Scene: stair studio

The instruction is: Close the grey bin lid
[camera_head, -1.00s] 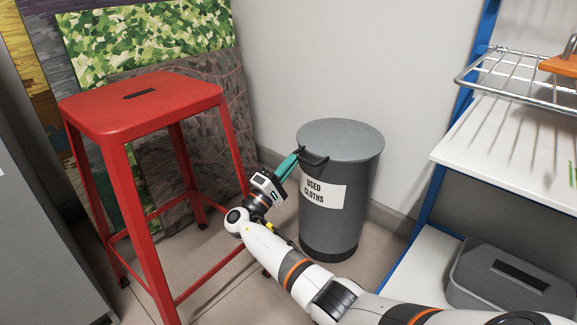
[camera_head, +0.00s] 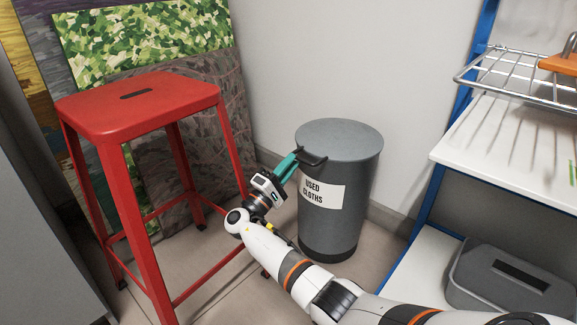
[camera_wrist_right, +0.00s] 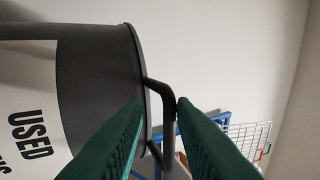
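The grey bin (camera_head: 318,225) stands upright against the wall, with a white "USED CLOTHS" label on its side. Its round grey lid (camera_head: 340,138) lies flat across the top, with no gap visible. A dark handle (camera_head: 312,160) sticks out from the lid's front left edge. My right gripper (camera_head: 291,163), with green fingers, is at this handle. In the right wrist view the fingers (camera_wrist_right: 160,102) are apart and the handle bar (camera_wrist_right: 163,93) shows between their tips, close to the right-hand finger. My left gripper is out of view.
A red stool (camera_head: 140,105) stands left of my right arm. A blue-framed shelf (camera_head: 510,150) with a wire rack (camera_head: 515,75) is on the right, with a grey box (camera_head: 510,280) low down. Painted panels (camera_head: 190,110) lean behind the stool. Some floor is clear around the bin.

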